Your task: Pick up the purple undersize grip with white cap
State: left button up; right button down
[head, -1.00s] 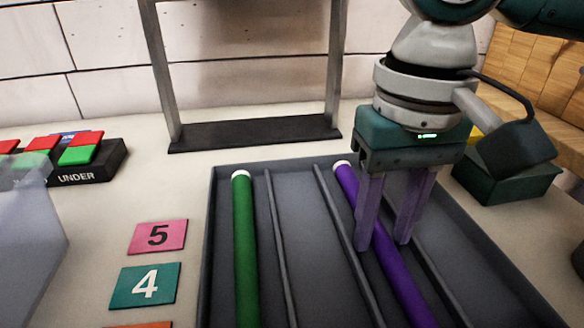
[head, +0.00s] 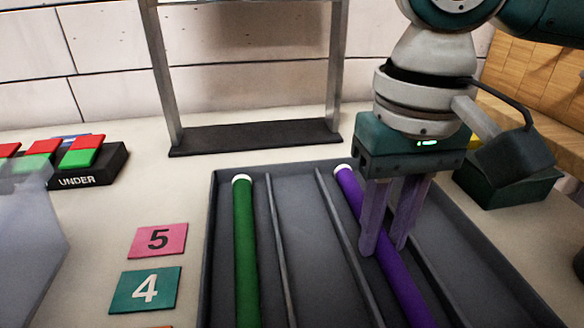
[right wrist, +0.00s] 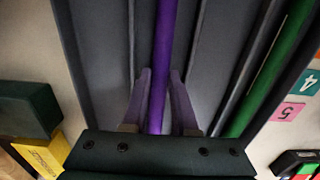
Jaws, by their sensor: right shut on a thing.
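The purple grip with a white cap (head: 350,190) lies lengthwise in a right-hand channel of the dark tray (head: 212,250). Its white cap is at the far end, and its near end runs out of the head view. My right gripper (head: 385,248) points down over the tray with one finger on each side of the grip, a little below the cap. In the right wrist view the purple grip (right wrist: 164,50) passes between the two fingers (right wrist: 158,98), which are shut on it. The grip still appears to lie in the tray. My left gripper is not in view.
A green grip with a white cap (head: 244,240) lies in the left channel, with thin dividers between. Cards numbered 5 (head: 158,240) and 4 (head: 146,289) lie left of the tray. A metal stand (head: 255,138) is behind; a dark green box (head: 507,183) is right; an "UNDER" block (head: 85,180) is far left.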

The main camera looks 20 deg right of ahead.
jog(key=shift+r, duration=0.1)
notch_tip(320, 180, up, 20)
jog(key=p, duration=0.6)
notch_tip(320, 180, up, 5)
jog(key=p, duration=0.7)
send_over(382, 237)
